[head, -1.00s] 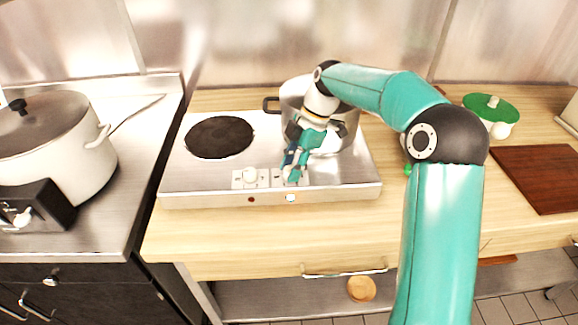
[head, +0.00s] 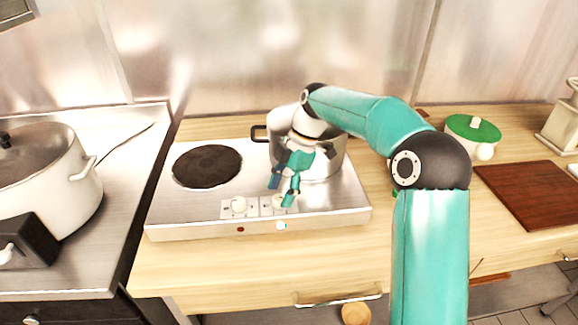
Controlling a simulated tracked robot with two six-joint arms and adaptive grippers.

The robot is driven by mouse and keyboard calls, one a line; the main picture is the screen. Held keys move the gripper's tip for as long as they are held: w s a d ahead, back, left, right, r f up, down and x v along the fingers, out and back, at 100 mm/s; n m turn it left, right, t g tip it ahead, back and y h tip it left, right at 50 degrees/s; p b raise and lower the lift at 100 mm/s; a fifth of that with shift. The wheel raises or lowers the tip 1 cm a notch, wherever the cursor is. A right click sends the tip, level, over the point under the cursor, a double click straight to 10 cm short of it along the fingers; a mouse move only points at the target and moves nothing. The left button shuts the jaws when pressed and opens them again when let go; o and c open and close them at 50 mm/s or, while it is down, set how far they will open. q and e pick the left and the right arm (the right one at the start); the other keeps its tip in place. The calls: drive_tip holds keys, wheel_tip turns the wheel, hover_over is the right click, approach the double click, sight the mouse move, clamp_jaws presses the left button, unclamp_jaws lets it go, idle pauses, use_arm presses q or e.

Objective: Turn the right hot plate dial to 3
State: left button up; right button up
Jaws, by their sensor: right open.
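The steel hot plate (head: 330,200) stands on the wooden counter, with a dark round plate (head: 207,166) on its left. A white left dial (head: 239,205) sits on the front panel. The right dial's panel (head: 266,208) is beside it, and the right dial is largely hidden behind my right gripper. My right gripper (head: 281,194) is open, pointing down over that panel, its two teal fingers apart. Whether they touch the dial or are around it I cannot tell. The dial's setting is not readable. My left gripper is not in view.
A steel pot (head: 325,158) stands on the hot plate's right side, close behind my right gripper. A large lidded pot (head: 65,185) is on the left stove. A green-lidded pot (head: 472,129) and a brown board (head: 530,195) are at right. The counter front is bare.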

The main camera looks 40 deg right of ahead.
drive_tip(key=v, duration=1)
drive_tip(key=shift+r, duration=0.25)
drive_tip(key=shift+o, duration=0.2)
wheel_tip(320, 180, up, 5)
drive_tip(key=m+h+p, duration=0.5)
drive_tip(key=m, duration=2.6)
hover_over(278, 196)
drive_tip(key=shift+g, duration=0.4)
wheel_tip(278, 196, down, 16)
